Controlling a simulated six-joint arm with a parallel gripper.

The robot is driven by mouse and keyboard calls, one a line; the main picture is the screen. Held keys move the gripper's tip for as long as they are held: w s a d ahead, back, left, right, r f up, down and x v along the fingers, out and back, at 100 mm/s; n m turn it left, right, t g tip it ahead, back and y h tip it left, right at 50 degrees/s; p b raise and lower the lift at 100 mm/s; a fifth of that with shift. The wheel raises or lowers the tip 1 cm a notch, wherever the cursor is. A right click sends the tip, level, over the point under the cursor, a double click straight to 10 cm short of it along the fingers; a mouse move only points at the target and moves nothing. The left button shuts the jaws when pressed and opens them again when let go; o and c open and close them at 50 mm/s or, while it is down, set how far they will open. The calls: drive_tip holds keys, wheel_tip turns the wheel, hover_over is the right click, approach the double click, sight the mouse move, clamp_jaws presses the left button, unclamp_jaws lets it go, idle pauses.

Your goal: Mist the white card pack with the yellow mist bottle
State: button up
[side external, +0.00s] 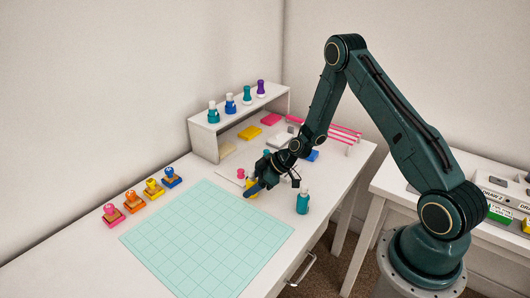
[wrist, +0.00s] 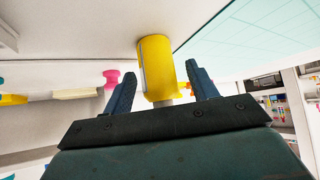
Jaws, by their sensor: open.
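The yellow mist bottle (wrist: 156,68) stands between the two spread fingers of my gripper (wrist: 160,88) in the wrist view. The fingers are open, with a visible gap on each side of the bottle. In the side view my gripper (side external: 257,187) is low over the desk, and only a small yellow part of the bottle (side external: 251,194) shows beside it. The white card pack (side external: 281,138) appears to be the whitish slab lying behind my wrist, partly hidden by the arm. A cream pack (side external: 227,148) lies further left, under the shelf.
A teal bottle (side external: 303,202) stands close to the right of my gripper. A green cutting mat (side external: 205,238) lies in front. Several stamps (side external: 133,204) line its left edge. The white shelf (side external: 240,108) carries several bottles. A pink rack (side external: 335,130) stands at the back right.

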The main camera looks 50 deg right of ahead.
drive_tip(key=v, duration=1.3)
drive_tip(key=shift+s+r, duration=0.25)
drive_tip(key=shift+r, duration=0.05)
drive_tip(key=shift+d+r, duration=0.1)
drive_tip(key=s+a+r+g+h, duration=0.1)
drive_tip(key=s+a+r, duration=0.2)
drive_tip(key=r, duration=0.2)
drive_tip(key=s+a+r+m+g+h, duration=0.1)
drive_tip(key=s+a+r, duration=0.15)
drive_tip(key=r, duration=0.25)
drive_tip(key=s+a+r+h, duration=0.1)
drive_tip(key=s+a+r, duration=0.25)
drive_tip(key=r, duration=0.25)
drive_tip(key=s+a+r+m+h, duration=0.1)
drive_tip(key=s+r+m, duration=0.2)
drive_tip(key=s, duration=0.4)
drive_tip(key=s+a+r+m+h, duration=0.1)
drive_tip(key=s+r, duration=0.3)
drive_tip(key=s, duration=0.4)
drive_tip(key=shift+a+r+m, duration=0.3)
drive_tip(key=shift+a+m, duration=0.3)
drive_tip(key=shift+m, duration=0.3)
